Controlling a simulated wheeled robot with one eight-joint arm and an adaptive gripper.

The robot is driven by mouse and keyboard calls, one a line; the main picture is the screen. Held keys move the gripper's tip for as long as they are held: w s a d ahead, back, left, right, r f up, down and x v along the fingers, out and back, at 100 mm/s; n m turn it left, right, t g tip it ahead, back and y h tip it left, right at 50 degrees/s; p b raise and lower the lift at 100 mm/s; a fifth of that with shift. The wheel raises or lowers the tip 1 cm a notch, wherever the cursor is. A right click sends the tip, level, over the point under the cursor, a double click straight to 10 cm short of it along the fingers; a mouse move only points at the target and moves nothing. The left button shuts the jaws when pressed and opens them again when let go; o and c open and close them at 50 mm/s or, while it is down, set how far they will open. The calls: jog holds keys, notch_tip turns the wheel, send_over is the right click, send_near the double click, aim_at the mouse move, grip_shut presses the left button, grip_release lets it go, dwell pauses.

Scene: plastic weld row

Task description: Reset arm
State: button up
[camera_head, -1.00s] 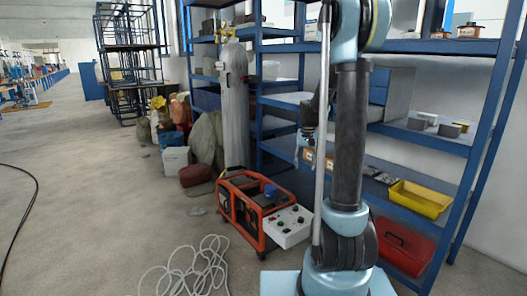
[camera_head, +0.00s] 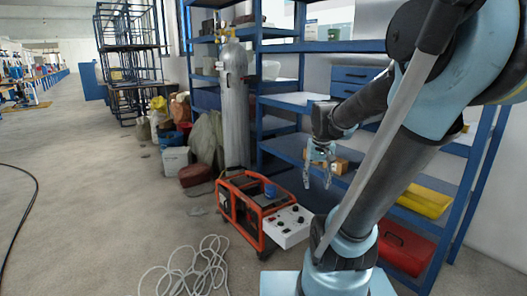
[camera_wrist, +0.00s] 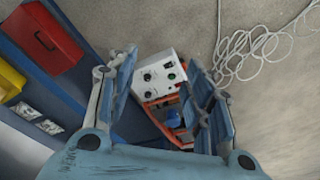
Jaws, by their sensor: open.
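My gripper (camera_head: 317,180) hangs from my bent arm in front of the blue shelving, fingers pointing down. In the wrist view my gripper (camera_wrist: 165,85) has its two fingers wide apart with nothing between them that it holds. Below and beyond the fingers lies the orange-framed machine (camera_wrist: 170,122) with a white control panel (camera_wrist: 162,76). In the head view the orange machine (camera_head: 250,209) stands on the floor, left of and below my gripper, apart from it.
Blue shelving (camera_head: 290,102) stands close behind my arm, with a yellow bin (camera_head: 425,200) and a red box (camera_head: 404,247) on low shelves. A grey gas cylinder (camera_head: 234,105) stands left of the shelving. A white cable (camera_head: 195,270) lies coiled on the floor. The floor at left is mostly clear.

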jog(key=s+f+n, duration=0.1)
jog(key=s+f, duration=0.5)
jog(key=s, duration=0.6)
jog(key=shift+s+f, duration=0.35)
jog(key=shift+w+f, duration=0.2)
jog(key=shift+w, duration=0.25)
